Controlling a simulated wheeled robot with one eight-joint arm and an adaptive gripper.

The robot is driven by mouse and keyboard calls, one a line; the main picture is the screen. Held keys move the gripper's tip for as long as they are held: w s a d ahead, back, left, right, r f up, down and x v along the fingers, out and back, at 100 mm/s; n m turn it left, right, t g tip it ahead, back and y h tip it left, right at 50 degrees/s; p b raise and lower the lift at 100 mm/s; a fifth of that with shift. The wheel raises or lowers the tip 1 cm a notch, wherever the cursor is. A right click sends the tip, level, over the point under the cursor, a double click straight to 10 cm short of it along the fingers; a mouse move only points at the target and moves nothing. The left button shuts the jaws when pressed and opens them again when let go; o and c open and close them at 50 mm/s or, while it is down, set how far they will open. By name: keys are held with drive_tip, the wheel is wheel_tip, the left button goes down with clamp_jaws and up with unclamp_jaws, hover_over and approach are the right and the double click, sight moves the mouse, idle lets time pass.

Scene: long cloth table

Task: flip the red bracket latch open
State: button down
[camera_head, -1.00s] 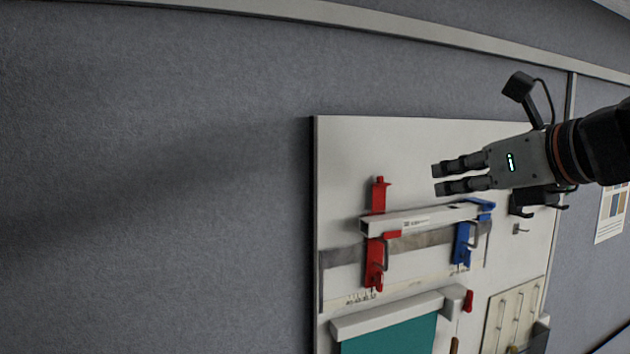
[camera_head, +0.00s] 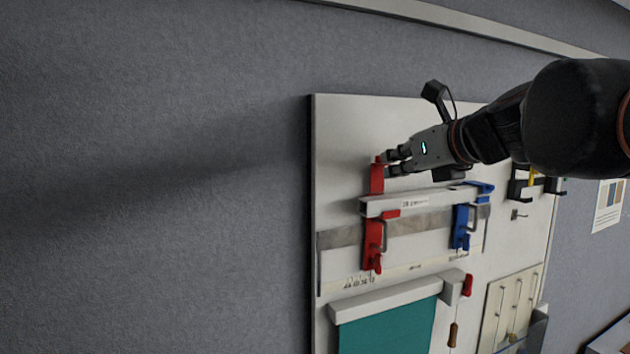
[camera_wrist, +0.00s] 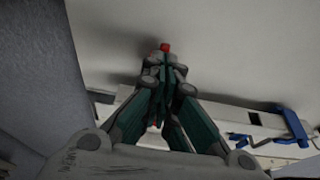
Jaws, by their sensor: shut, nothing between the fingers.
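The red bracket (camera_head: 373,246) is on the white board, with its red latch piece (camera_head: 377,178) standing upright above the white bar. My gripper (camera_head: 390,163) is shut and empty, at the right side of the latch's upper end. I cannot tell whether it touches the latch.
The white bar (camera_head: 420,202) runs below my gripper to the blue bracket (camera_head: 461,228), whose blue latch piece (camera_head: 480,188) lies across the bar's right end. A teal sheet (camera_head: 390,325) hangs lower.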

drive_tip(key=shift+w+a+r, duration=0.1)
drive_tip(key=shift+w, duration=0.45)
drive_tip(key=shift+w+a+r, duration=0.2)
drive_tip(key=shift+w, duration=0.55)
drive_tip(key=shift+r, duration=0.2)
